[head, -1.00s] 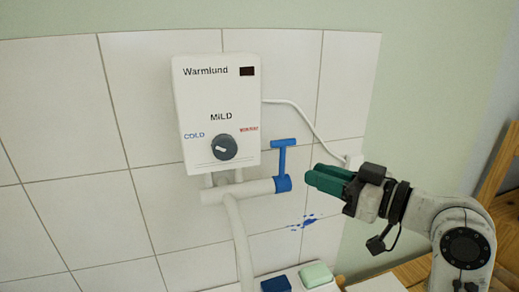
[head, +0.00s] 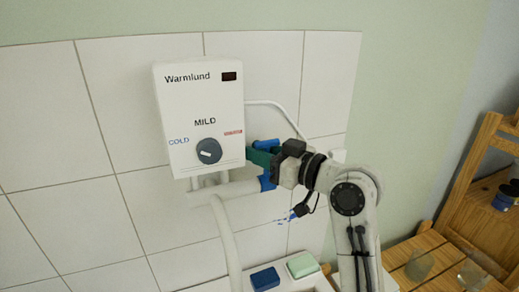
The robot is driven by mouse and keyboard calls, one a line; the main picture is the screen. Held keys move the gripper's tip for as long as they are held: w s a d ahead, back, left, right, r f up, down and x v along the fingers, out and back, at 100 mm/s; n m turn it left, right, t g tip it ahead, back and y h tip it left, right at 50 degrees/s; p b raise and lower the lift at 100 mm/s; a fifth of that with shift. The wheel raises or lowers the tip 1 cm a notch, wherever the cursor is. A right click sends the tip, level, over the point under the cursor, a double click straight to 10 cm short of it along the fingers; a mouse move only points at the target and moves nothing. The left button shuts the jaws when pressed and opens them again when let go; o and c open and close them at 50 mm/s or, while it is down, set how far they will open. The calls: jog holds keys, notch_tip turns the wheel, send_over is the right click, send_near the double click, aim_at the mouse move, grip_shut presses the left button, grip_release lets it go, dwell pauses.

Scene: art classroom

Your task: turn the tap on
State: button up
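The tap's blue T-shaped handle (head: 267,143) stands upright at the right of the white heater unit (head: 195,95). Its blue valve body (head: 267,182) is at the end of the white horizontal pipe (head: 235,190). My gripper (head: 258,157), with green fingers, is at the handle just under its crossbar and hides the stem. I cannot tell whether the fingers touch the stem or are around it, nor whether they are open or shut. The heater's dark dial (head: 208,151) sits below the word MILD.
A blue block (head: 265,279) and a pale green block (head: 302,265) lie on a white ledge below. A wooden table (head: 410,262) with glass jars and a wooden shelf (head: 480,190) are at the right.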

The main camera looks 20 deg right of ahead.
grip_shut()
dwell(0.5)
jog(key=b, duration=0.3)
jog(key=shift+s+f+t+y, duration=0.25)
jog(key=shift+s+t+y, duration=0.05)
jog(key=s+n+t+y+b, duration=0.1)
jog(key=n+b, duration=0.1)
jog(key=b, duration=0.5)
jog(key=shift+s+r, duration=0.1)
jog(key=shift+s, duration=0.1)
jog(key=shift+s+r+t+y+b, duration=0.2)
jog(key=shift+t+y+b, duration=0.15)
jog(key=shift+b, duration=0.35)
jog(key=shift+r, duration=0.1)
grip_release()
